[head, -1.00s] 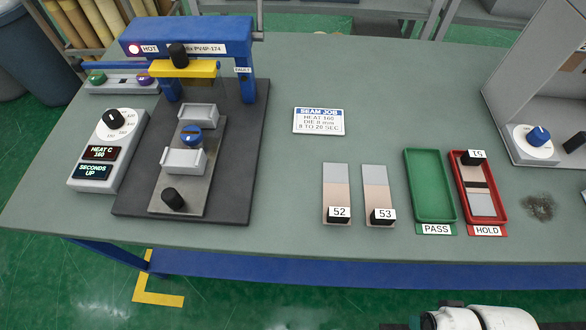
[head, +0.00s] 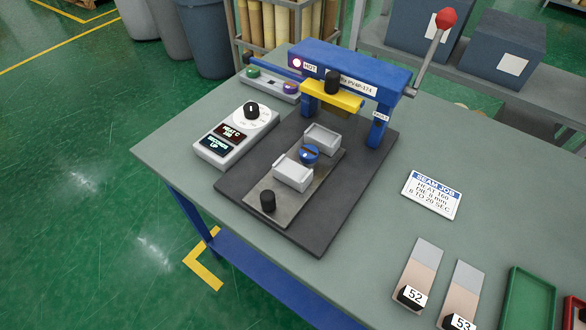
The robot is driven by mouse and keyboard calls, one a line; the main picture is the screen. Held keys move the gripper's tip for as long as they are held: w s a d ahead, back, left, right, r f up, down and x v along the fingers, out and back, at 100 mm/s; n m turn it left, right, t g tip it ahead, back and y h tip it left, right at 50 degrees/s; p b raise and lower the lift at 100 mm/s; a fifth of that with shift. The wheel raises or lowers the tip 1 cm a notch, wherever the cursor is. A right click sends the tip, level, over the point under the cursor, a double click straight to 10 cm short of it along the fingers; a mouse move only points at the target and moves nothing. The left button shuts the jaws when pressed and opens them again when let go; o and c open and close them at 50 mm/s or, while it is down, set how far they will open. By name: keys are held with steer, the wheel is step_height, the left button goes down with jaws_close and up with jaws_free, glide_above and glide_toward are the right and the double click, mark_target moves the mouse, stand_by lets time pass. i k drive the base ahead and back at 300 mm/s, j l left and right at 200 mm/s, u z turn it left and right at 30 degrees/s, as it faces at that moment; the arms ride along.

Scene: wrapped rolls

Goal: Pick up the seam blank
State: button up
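Two flat blanks lie side by side on the bench (head: 480,180) at the lower right of the head view. Each has a grey upper part, a pinkish lower part and a black block with a white number tag at its near end. The blank tagged 52 (head: 421,268) is fully in view. The blank tagged 53 (head: 461,288) is cut off at the bottom edge. A card headed SEAM JOB (head: 433,194) lies behind them; it reads heat 160 and 8 to 20 sec. My gripper is not in view.
A blue press (head: 345,75) with a HOT lamp and a red-knobbed lever stands on a dark plate. A dial box (head: 236,136) is to its left. A green tray (head: 529,295) and part of a red tray (head: 577,312) are right of the blanks. Open floor lies left.

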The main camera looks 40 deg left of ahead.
mark_target(411, 291)
steer(key=u, duration=0.55)
steer(key=l+u, duration=0.2)
steer(key=u, duration=0.2)
steer(key=k+l+u, duration=0.1)
steer(key=u, duration=0.3)
steer(key=k+l+u, duration=0.15)
steer(key=u, duration=0.2)
steer(key=l, duration=0.1)
